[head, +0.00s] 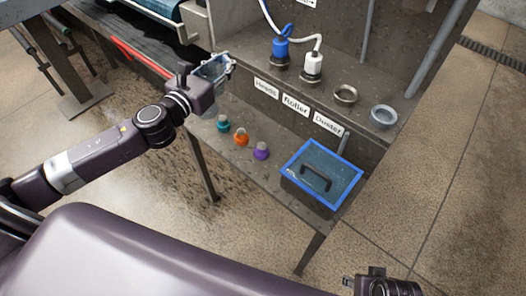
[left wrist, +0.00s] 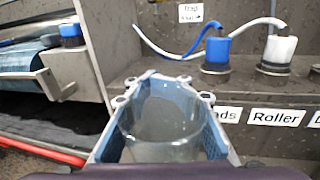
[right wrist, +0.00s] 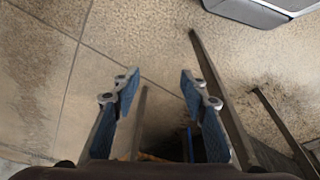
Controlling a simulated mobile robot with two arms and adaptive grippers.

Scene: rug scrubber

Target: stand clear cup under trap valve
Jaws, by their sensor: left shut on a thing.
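The clear cup (left wrist: 160,128) is between the fingers of my left gripper (head: 222,62), which is shut on it. In the head view the cup (head: 212,70) is mostly hidden by the fingers. My left gripper holds it in front of the left end of the labelled shelf. A small sign (left wrist: 190,12) that seems to read "Trap" with an arrow is on the back wall in the left wrist view. I cannot make out the trap valve itself. My right gripper (right wrist: 158,88) is open and empty above the floor.
Below are three coloured stoppers (head: 241,138) and a blue-rimmed box (head: 335,172). A red bar (head: 140,57) lies left.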

